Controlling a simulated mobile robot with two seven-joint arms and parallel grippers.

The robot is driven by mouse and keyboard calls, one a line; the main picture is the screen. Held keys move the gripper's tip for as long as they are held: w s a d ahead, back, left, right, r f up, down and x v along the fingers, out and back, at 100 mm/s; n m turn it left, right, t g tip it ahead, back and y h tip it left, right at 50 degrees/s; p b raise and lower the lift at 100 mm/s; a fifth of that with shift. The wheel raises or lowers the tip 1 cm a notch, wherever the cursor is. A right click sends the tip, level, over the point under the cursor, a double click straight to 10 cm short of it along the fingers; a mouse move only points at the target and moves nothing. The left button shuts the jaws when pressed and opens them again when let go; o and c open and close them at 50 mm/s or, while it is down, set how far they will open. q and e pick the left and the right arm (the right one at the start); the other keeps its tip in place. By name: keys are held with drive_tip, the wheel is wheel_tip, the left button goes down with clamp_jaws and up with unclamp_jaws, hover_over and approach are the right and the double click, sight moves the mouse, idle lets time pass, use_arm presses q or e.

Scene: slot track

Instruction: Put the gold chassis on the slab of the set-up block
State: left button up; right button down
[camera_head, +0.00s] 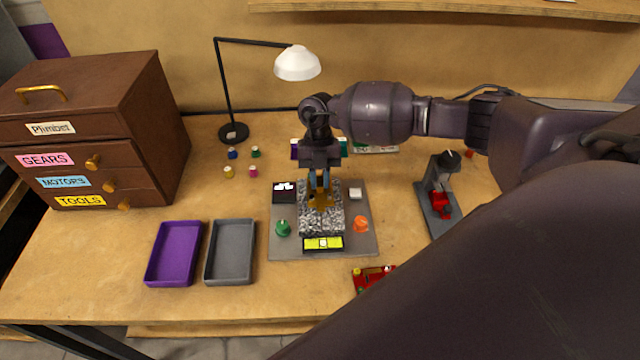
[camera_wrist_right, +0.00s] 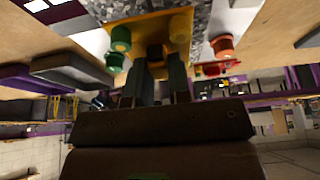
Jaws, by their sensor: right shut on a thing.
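The gold chassis (camera_head: 320,199) is in the jaws of my right gripper (camera_head: 319,184), over the speckled slab (camera_head: 309,222) of the set-up block (camera_head: 285,250). In the right wrist view, the gold chassis (camera_wrist_right: 148,30) sits between the fingertips, with the slab (camera_wrist_right: 205,12) behind it. I cannot tell whether the chassis touches the slab or hangs just above it. The gripper hides part of both. A green knob (camera_head: 283,228), an orange knob (camera_head: 361,224) and a yellow-green strip (camera_head: 323,243) are around the slab. My left gripper is not in view.
A purple tray (camera_head: 174,253) and a grey tray (camera_head: 230,251) lie left of the block. A red car (camera_head: 371,278) is in front of it. A grey stand with a red part (camera_head: 440,204) is on the right. A lamp (camera_head: 297,63) and a brown cabinet (camera_head: 120,100) stand behind left.

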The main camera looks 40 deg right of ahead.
wheel_tip(320, 180, down, 3)
drive_tip(key=shift+r, duration=0.2)
drive_tip(key=c, duration=1.1)
unclamp_jaws()
drive_tip(key=shift+o, duration=0.2)
